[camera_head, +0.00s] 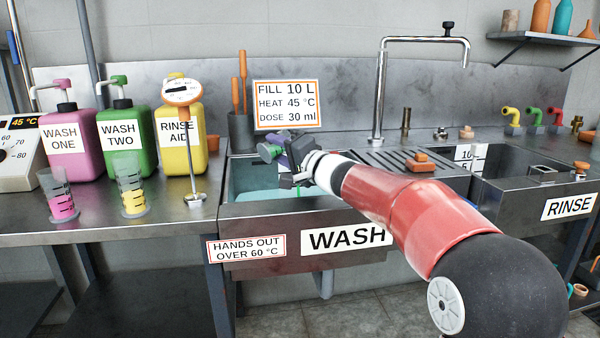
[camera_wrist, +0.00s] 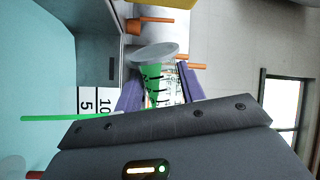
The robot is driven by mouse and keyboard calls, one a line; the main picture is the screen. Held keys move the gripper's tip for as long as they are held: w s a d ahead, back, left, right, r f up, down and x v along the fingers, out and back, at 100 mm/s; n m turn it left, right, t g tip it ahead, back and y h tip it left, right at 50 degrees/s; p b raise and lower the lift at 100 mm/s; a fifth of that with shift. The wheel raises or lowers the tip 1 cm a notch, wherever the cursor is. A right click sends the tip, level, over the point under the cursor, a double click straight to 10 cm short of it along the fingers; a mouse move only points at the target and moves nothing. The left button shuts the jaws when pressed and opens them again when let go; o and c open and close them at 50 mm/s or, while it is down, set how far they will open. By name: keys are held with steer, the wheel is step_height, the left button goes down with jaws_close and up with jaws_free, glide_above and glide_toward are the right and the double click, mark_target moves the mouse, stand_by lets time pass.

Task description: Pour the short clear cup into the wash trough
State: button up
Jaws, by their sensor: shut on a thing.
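My gripper (camera_head: 284,152) is over the wash trough (camera_head: 262,226) and shut on a clear cup with green liquid (camera_wrist: 153,84). The cup lies tipped well over. Its grey round foot (camera_wrist: 155,53) shows in the wrist view, and the purple finger pads are on either side of its body. A thin green stream (camera_wrist: 65,118) runs from the cup's mouth; a bit of it shows below the gripper in the head view. The mouth is hidden behind the gripper. The trough holds pale teal water (camera_head: 250,198), also seen in the wrist view (camera_wrist: 45,55).
Clear cups with pink (camera_head: 62,205) and yellow (camera_head: 133,198) liquid stand on the left counter. An orange-headed probe (camera_head: 183,92) stands beside the trough, before the pink, green and yellow jugs. A tall tap (camera_head: 380,85) rises behind. The rinse basin (camera_head: 525,195) is right.

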steer(key=shift+r, duration=0.15)
steer(key=shift+w+d+f+m+p, duration=0.2)
steer(key=shift+w+d+m+p, duration=0.15)
steer(key=shift+m+p, duration=0.35)
steer(key=shift+w+d+f+m, duration=0.25)
steer(key=shift+m, duration=0.15)
steer(key=shift+w+d+r+m+t, duration=0.1)
steer(key=shift+r+m+t, duration=0.15)
steer(key=shift+m, duration=0.3)
steer(key=shift+w+r+m+t, duration=0.1)
steer(key=shift+m+t, duration=0.15)
steer(key=shift+m, duration=0.3)
stand_by(0.7)
steer(key=shift+s+f+n, duration=0.15)
steer(key=shift+f+n, duration=0.1)
steer(key=shift+n, duration=0.45)
steer(key=n, duration=0.1)
steer(key=s+a+n, duration=0.1)
steer(key=n+b, duration=0.1)
steer(key=shift+s+a+r+g, duration=0.2)
steer(key=shift+a+r+g, duration=0.05)
steer(key=shift+a+g, duration=0.05)
steer(key=shift+f+n, duration=0.2)
steer(key=shift+n, duration=0.2)
